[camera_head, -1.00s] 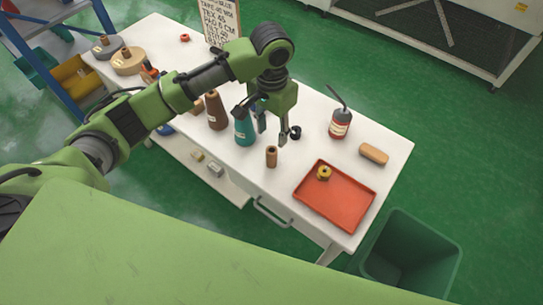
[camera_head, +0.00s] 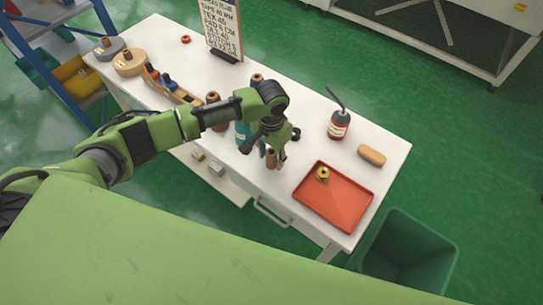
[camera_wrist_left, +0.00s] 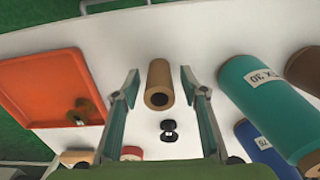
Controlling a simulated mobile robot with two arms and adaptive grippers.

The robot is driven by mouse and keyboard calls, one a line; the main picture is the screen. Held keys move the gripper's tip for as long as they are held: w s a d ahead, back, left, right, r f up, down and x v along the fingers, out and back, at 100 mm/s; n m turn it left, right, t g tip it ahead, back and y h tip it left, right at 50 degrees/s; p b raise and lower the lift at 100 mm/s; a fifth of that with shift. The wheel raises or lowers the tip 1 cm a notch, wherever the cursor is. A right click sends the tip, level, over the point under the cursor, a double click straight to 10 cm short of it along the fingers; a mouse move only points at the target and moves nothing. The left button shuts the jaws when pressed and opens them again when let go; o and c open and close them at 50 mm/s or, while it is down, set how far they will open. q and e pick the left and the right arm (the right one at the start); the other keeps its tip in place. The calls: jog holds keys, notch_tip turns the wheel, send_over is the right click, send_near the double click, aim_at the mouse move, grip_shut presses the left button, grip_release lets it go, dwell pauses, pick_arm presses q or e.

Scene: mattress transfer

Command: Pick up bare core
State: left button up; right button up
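The bare core (camera_head: 271,160), a small brown hollow tube, stands on the white table near its front edge. In the wrist view the core (camera_wrist_left: 159,84) shows its dark open end between my fingers. My left gripper (camera_head: 272,153) is over the core, and it is open in the wrist view (camera_wrist_left: 160,75), with one finger on each side and a visible gap to the core. The arm partly hides the core in the head view. My right gripper is not in view.
An orange-red tray (camera_head: 333,205) with a small yellow spool (camera_head: 323,174) lies right of the core. A teal cone (camera_wrist_left: 262,95) stands close on the other side. A green bin (camera_head: 408,250) stands on the floor.

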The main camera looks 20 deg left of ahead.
pick_arm(q)
jog(key=shift+f, duration=0.2)
grip_shut()
jog(key=shift+r, duration=0.15)
